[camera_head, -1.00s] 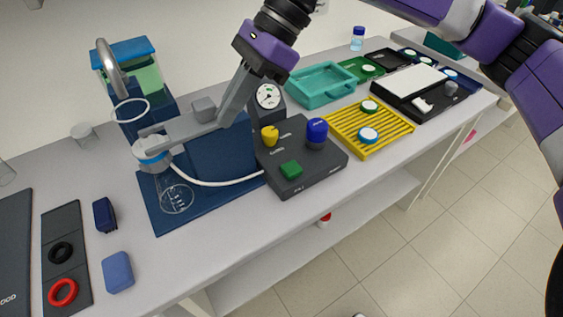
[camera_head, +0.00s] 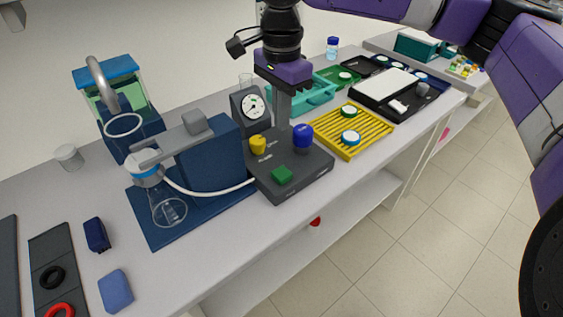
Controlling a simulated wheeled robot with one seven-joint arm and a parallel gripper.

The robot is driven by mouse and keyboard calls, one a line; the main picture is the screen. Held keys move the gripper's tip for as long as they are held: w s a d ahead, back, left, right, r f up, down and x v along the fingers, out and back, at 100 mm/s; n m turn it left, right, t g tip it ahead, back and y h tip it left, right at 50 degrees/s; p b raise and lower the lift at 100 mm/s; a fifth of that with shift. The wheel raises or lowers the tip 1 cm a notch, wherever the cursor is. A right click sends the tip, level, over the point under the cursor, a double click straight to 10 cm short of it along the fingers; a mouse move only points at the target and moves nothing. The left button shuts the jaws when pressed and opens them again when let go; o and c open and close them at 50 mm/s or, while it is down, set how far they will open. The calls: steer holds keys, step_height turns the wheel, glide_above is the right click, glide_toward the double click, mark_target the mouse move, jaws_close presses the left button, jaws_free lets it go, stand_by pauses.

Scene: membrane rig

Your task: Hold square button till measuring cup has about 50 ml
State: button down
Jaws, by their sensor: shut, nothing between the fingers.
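The green square button (camera_head: 283,174) sits on the front of a dark control box (camera_head: 300,190), with a yellow knob (camera_head: 258,145) and a blue knob (camera_head: 302,135) behind it. My gripper (camera_head: 283,124) is shut and empty, pointing down over the back of the box between the knobs. It looks apart from the button; its exact height is unclear. A clear conical flask (camera_head: 168,212) stands on the blue base plate (camera_head: 205,214) under the clamped filter head (camera_head: 146,168). It may be the measuring cup; its liquid level and marks are too small to read.
A white hose (camera_head: 210,193) runs from the filter head to the box. A dial gauge (camera_head: 252,108) stands behind. A tank with green liquid (camera_head: 112,100) is at back left. A yellow rack (camera_head: 352,132) and teal tray (camera_head: 312,96) lie right.

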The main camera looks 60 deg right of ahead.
mark_target(282, 172)
step_height(282, 172, down, 14)
steer(key=p, duration=0.3)
steer(key=shift+r, duration=0.2)
